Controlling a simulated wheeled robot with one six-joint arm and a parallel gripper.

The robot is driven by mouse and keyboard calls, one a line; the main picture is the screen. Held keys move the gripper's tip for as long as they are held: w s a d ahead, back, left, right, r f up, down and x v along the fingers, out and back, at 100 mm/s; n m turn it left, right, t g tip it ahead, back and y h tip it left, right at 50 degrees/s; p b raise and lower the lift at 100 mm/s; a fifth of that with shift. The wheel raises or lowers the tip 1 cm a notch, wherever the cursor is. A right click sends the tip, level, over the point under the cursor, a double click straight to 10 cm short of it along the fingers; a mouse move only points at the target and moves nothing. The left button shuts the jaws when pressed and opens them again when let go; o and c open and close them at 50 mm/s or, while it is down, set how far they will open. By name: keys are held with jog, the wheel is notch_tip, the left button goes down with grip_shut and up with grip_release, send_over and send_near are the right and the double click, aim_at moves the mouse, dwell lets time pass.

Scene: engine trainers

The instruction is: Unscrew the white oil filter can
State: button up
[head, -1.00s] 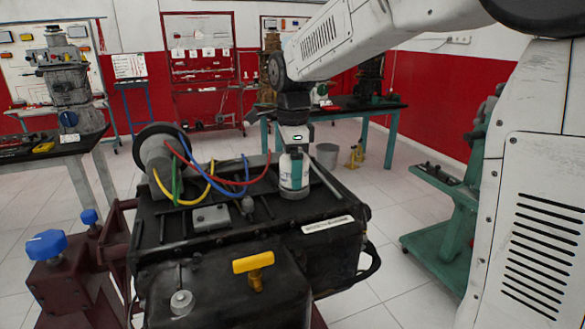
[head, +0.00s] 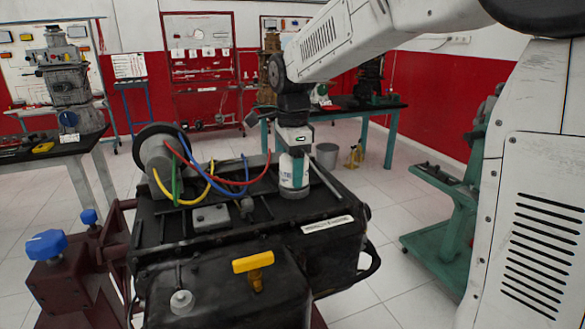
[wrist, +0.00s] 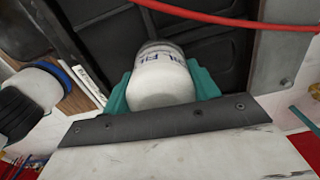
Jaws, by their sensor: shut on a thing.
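The white oil filter can (head: 291,176) stands upright on the right part of the black engine's top (head: 222,240). It has dark lettering on its side. My gripper (head: 294,168) comes down on the can from above, with its teal fingers on either side of it. In the wrist view the can (wrist: 161,78) sits between the two teal fingers of my gripper (wrist: 160,88), which are shut on it. The can's base meets the engine top, but its thread is hidden.
Red, blue and yellow cables (head: 215,172) loop just left of the can, and a red cable (wrist: 215,18) crosses near it in the wrist view. A yellow T-handle (head: 254,264) stands at the engine's front. A teal bench (head: 345,113) stands behind.

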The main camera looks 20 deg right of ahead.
jog(key=n, duration=0.8)
jog(key=shift+s+n, duration=0.15)
jog(key=shift+n, duration=0.25)
jog(key=n, duration=0.4)
jog(key=shift+d+n, duration=0.15)
jog(key=shift+n, duration=0.15)
jog(key=n, duration=0.3)
jog(key=shift+n, duration=0.3)
jog(key=n, duration=0.3)
jog(key=shift+d+n, duration=0.15)
jog(key=shift+n, duration=0.15)
jog(key=n, duration=0.4)
jog(key=shift+n, duration=0.3)
jog(key=n, duration=0.4)
jog(key=shift+d, duration=0.1)
jog(key=shift+n, duration=2.1)
